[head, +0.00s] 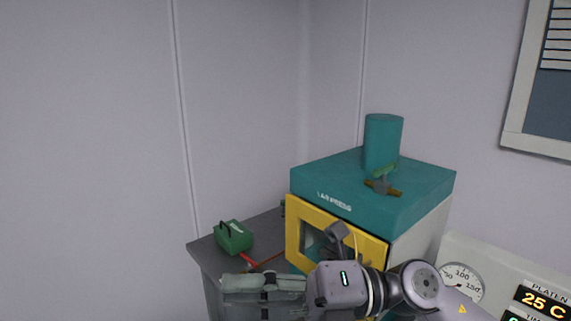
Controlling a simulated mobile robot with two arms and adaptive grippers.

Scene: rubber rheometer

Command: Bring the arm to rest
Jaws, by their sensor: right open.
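My right gripper (240,291) is low in the head view, in front of the lab press (372,195). Its arm comes in from the lower right and the gripper points left. It is open, and I see nothing held between its fingers. My wrist and arm cover the lower part of the press. My left gripper is not in view.
The teal press has a yellow-framed front window (305,232) and a teal cylinder (383,142) on top. A green box with a handle (234,237) stands on the grey bench (205,255), left of the press. A panel with a round gauge (461,282) and a platen display (541,300) is at lower right. The wall at left is bare.

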